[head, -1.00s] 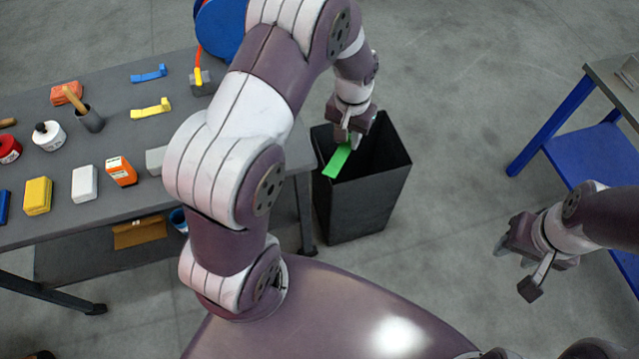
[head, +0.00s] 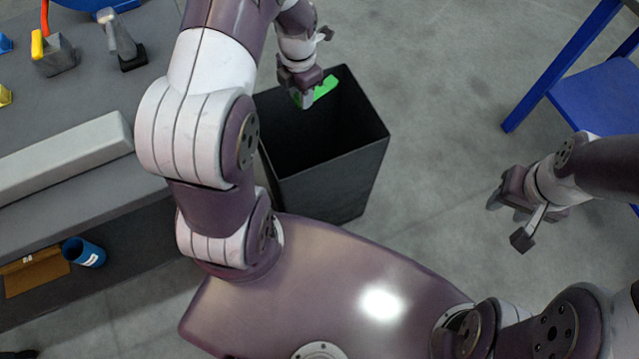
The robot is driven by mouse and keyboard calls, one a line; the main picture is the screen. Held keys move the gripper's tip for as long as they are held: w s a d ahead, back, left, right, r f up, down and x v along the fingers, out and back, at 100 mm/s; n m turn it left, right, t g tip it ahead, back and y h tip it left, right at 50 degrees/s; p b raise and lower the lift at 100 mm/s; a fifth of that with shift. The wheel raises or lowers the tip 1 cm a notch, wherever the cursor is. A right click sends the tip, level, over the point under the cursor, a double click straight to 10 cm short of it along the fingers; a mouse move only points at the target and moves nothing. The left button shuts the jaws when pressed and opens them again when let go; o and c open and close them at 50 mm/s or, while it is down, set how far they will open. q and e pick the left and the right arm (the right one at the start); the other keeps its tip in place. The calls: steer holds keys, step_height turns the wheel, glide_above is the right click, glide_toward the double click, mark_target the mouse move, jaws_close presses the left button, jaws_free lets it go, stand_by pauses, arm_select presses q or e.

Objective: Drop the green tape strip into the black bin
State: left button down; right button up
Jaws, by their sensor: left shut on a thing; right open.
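The green tape strip (head: 322,90) shows in the head view at the top of the black bin (head: 335,180). My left gripper (head: 302,94) is shut on the strip and holds it over the bin's opening, near its far left side. Part of the strip is hidden by the gripper. The bin stands upright on the floor, open at the top, and its inside is dark. My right gripper (head: 508,215) is open and empty, off to the right of the bin above the floor.
A grey table (head: 60,110) stands at the left with a long grey bar (head: 65,158) on its front edge. A blue cup (head: 84,252) sits on the shelf below. A blue-framed stand (head: 590,95) is at the upper right. Bare floor lies between bin and stand.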

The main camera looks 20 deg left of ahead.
arm_select(q)
steer(key=shift+s+a+f+n+b, duration=0.15)
steer(key=shift+f+n+b, duration=0.2)
steer(key=shift+f+n, duration=0.25)
step_height(320, 180, down, 5)
steer(key=b, duration=0.5)
steer(key=shift+f, duration=0.15)
steer(key=c, duration=0.8)
jaws_free()
step_height(320, 180, up, 12)
steer(key=p, duration=0.3)
steer(key=shift+f, duration=0.15)
steer(key=shift+r, duration=0.55)
